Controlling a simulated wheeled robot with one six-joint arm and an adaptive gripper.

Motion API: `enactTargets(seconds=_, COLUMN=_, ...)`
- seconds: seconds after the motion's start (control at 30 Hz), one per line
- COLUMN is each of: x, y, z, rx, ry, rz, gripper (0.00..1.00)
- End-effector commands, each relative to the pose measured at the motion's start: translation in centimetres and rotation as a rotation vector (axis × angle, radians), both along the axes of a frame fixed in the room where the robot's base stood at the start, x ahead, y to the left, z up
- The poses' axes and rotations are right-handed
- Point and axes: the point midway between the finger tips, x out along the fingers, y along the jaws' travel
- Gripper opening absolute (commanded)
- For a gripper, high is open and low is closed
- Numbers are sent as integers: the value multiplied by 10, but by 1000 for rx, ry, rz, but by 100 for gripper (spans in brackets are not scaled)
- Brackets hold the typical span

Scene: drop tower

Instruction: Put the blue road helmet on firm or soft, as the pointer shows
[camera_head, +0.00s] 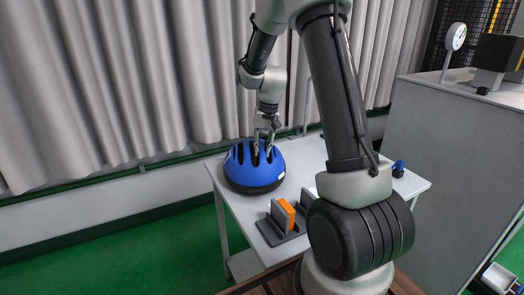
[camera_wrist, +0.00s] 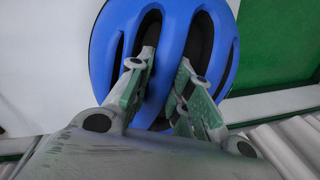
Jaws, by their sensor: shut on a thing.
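The blue road helmet (camera_head: 250,174) sits at the left end of the white table in the head view, with dark vents on its top. My gripper (camera_head: 263,150) is above it, pointing down, its fingers in the top vents. In the wrist view the helmet (camera_wrist: 108,45) fills the upper middle, and my gripper (camera_wrist: 160,85) is shut on the strip of shell between two vents. A dial gauge (camera_head: 456,36) with a pointer stands on the grey cabinet at the upper right; its reading is too small to tell. No firm or soft marking is readable.
The white table (camera_head: 232,217) carries a dark grey holder (camera_head: 270,232) with an orange block (camera_head: 287,213) in front of the helmet. A small blue item (camera_head: 398,168) is at the right end. A large grey cabinet (camera_head: 440,145) stands right; curtains (camera_head: 110,90) hang behind.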

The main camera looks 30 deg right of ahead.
Motion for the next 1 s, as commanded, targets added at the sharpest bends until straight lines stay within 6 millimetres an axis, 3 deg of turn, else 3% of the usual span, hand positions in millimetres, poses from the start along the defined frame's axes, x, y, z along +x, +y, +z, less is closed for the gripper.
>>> enactTargets(seconds=0.07, x=0, y=0, z=-8, rx=0, ry=0, rz=0, gripper=0)
enactTargets(seconds=0.37, x=0, y=0, z=-10, rx=0, ry=-1, rz=0, gripper=0)
enactTargets(seconds=0.4, x=0, y=0, z=-11, rx=0, ry=0, rz=0, gripper=24)
enactTargets(seconds=0.5, x=0, y=0, z=-10, rx=0, ry=0, rz=0, gripper=43)
enactTargets(seconds=0.8, x=0, y=0, z=-7, rx=-1, ry=-2, rz=1, gripper=43)
enactTargets(seconds=1.0, x=-1, y=-5, z=25, rx=-2, ry=-6, rz=1, gripper=43)
